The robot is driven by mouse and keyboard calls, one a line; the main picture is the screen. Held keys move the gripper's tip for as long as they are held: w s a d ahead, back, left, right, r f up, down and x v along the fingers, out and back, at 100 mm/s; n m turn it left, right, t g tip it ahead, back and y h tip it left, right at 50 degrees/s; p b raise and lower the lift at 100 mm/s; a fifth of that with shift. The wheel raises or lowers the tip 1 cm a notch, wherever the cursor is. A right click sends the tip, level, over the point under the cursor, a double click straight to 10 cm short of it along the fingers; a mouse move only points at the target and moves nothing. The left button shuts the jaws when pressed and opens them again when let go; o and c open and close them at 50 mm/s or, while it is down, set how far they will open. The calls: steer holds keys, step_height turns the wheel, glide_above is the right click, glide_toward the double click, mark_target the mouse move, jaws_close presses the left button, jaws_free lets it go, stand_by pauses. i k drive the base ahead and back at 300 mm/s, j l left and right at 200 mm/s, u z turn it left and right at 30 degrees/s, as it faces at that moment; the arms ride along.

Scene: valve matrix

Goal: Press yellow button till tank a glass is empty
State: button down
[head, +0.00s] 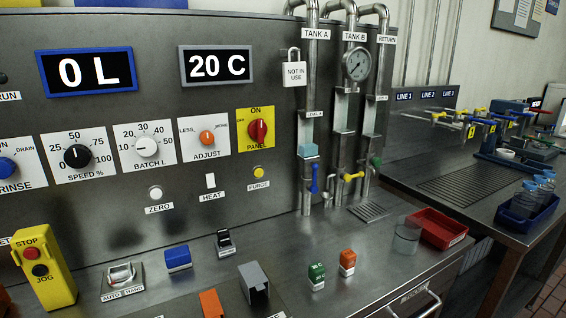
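The yellow button (258,172) sits on the steel panel above a label reading PURGE. Nothing touches it. The tank A pipe (312,80) stands to its right under the label TANK A. Its glass (308,151) is a short section low on the pipe and shows light blue, so liquid appears to be in it. A blue valve handle (315,178) hangs below that glass. My gripper is not in view.
A yellow STOP/JOG box (48,275) stands at the lower left. A blue block (178,259), a grey open holder (254,284), green (317,276) and orange (347,262) blocks and a red tray (438,228) are on the counter. The air before the yellow button is clear.

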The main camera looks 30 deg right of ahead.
mark_target(258, 172)
steer(key=i+l, duration=0.1)
steer(key=l, duration=0.35)
steer(key=i+l, duration=0.15)
steer(key=l, duration=0.3)
steer(key=i+l, duration=0.1)
steer(key=l, duration=0.3)
steer(key=i+l, duration=0.15)
steer(key=l, duration=0.3)
steer(key=i+l+u, duration=0.1)
steer(key=l, duration=0.35)
steer(key=i+j, duration=0.35)
steer(key=j, duration=0.1)
